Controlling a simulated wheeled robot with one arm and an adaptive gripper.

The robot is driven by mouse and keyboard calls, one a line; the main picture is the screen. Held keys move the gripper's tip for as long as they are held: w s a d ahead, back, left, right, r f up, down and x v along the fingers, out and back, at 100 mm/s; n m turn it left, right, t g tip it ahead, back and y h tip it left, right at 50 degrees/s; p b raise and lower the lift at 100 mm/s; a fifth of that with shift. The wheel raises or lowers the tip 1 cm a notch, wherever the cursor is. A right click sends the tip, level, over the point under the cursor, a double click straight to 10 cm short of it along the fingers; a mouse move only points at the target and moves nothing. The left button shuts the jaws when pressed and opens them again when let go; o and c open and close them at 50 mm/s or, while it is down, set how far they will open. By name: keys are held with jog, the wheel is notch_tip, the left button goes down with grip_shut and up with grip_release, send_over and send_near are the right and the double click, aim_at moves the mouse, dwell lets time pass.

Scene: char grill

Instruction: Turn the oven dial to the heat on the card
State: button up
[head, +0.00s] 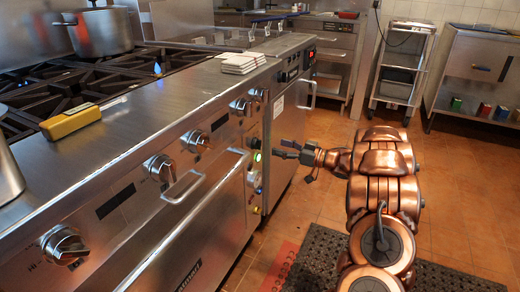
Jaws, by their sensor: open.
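The steel range front carries several knobs: a large one (64,245) at near left, others (160,168) and (195,142) in the middle, and another (240,106) farther along. A small dark dial (255,143) sits lower, above a lit green lamp (257,157). A small white card or label (278,107) is on the front beyond it; its writing is too small to read. My gripper (281,149) is open and empty, pointing left at the small dark dial, seemingly a little apart from it. Which heat the dial points to cannot be told.
Bar handles (184,188) stick out from the range front. A yellow box (70,121), white stacked tiles or cards (240,63) and a pot (100,32) stand on top; a blue flame burns. A dark mat (325,262) lies on the tiled floor, which is open at right.

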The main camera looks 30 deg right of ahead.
aim_at(257, 144)
jog(key=b+x, duration=0.2)
jog(key=x, duration=0.5)
jog(key=shift+w+a, duration=0.3)
jog(key=c, duration=1.2)
